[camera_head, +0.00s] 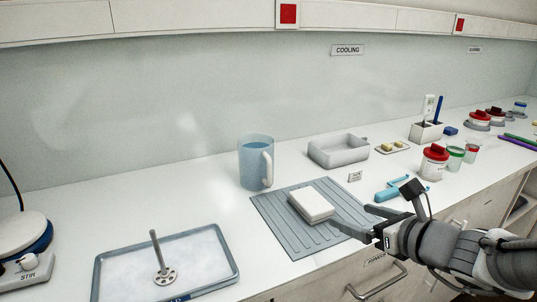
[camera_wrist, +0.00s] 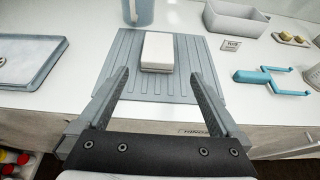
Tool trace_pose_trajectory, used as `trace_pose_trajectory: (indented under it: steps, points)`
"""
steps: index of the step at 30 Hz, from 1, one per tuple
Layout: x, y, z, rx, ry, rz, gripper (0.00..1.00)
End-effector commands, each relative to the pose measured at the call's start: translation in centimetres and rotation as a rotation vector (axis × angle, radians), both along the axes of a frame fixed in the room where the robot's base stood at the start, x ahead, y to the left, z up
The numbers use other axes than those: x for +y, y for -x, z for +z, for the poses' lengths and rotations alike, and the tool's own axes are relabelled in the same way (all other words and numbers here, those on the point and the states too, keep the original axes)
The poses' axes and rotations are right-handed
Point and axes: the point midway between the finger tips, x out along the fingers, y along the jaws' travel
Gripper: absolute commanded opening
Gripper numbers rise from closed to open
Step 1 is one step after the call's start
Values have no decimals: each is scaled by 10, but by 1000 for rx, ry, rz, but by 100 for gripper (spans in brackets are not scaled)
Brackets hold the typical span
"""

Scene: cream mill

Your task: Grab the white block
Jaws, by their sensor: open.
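The white block (camera_head: 311,205) lies flat on a grey ribbed mat (camera_head: 279,227) on the counter. In the wrist view the white block (camera_wrist: 157,51) sits ahead of my gripper, near the middle of the mat (camera_wrist: 119,73). My gripper (camera_head: 352,219) reaches in from the right in the head view, at the mat's right side. In the wrist view my gripper (camera_wrist: 161,77) has its fingers spread wide, with the block beyond and between their tips. The gripper is open and empty.
A blue mug (camera_head: 254,165) stands behind the mat. A grey tub (camera_head: 338,150) is behind it to the right. A blue tool (camera_head: 396,190) lies right of the mat. A tray (camera_head: 207,242) with a metal stirrer (camera_head: 160,262) is at left.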

Motion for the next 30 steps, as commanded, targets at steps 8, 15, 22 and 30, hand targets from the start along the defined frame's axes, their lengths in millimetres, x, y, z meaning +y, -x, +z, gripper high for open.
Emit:
trace_pose_trajectory:
  steps: [8,15,22,30]
  points:
    - [11,-25,-13,4,4,5,100]
    - [28,-63,-33,1,6,6,100]
    - [40,-93,-44,0,5,4,100]
    - [48,-108,-52,-1,5,5,100]
